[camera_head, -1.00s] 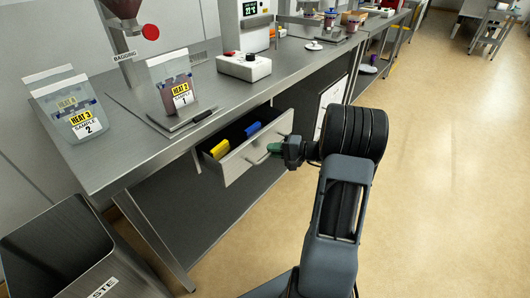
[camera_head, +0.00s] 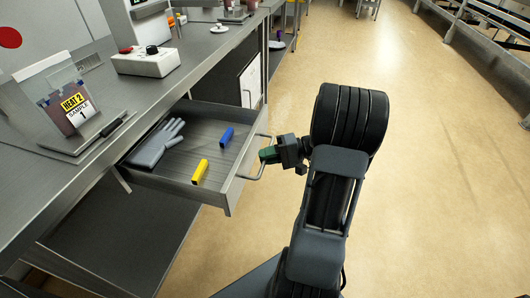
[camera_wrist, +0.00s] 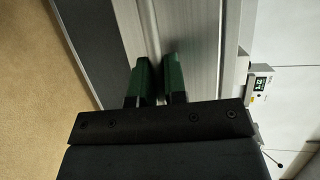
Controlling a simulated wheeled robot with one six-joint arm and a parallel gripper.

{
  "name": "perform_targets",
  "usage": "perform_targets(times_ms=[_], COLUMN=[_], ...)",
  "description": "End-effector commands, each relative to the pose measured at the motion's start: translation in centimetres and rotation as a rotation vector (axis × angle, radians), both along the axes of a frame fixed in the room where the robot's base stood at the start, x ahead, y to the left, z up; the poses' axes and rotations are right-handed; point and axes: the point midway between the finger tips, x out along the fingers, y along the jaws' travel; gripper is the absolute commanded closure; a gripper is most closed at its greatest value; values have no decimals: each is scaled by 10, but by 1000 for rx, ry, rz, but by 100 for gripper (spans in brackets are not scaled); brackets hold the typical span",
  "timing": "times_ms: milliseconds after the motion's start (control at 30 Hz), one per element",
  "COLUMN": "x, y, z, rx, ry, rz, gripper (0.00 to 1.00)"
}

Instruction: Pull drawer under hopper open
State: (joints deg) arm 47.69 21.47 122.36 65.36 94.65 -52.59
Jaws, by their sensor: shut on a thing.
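The drawer (camera_head: 217,189) under the steel bench is pulled well out. Its inside shows grey gloves (camera_head: 157,143), a yellow block (camera_head: 200,171) and a blue block (camera_head: 226,137). The drawer has a bar handle (camera_head: 257,172) on its front. My gripper (camera_head: 265,155) is at this handle, its green fingers shut on the bar.
The floor (camera_head: 440,190) to the right is clear.

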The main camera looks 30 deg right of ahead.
Motion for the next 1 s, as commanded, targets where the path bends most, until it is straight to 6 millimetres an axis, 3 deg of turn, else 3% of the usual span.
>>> perform_targets(times_ms=[467, 500, 733, 1000], x=[-4, -4, -4, -4], y=[0, 0, 0, -2], z=[-1, -1, 0, 0], rx=[0, 0, -1, 0], ry=[2, 2, 1, 0], rz=[14, 13, 11, 9], gripper=[100, 86, 64, 64])
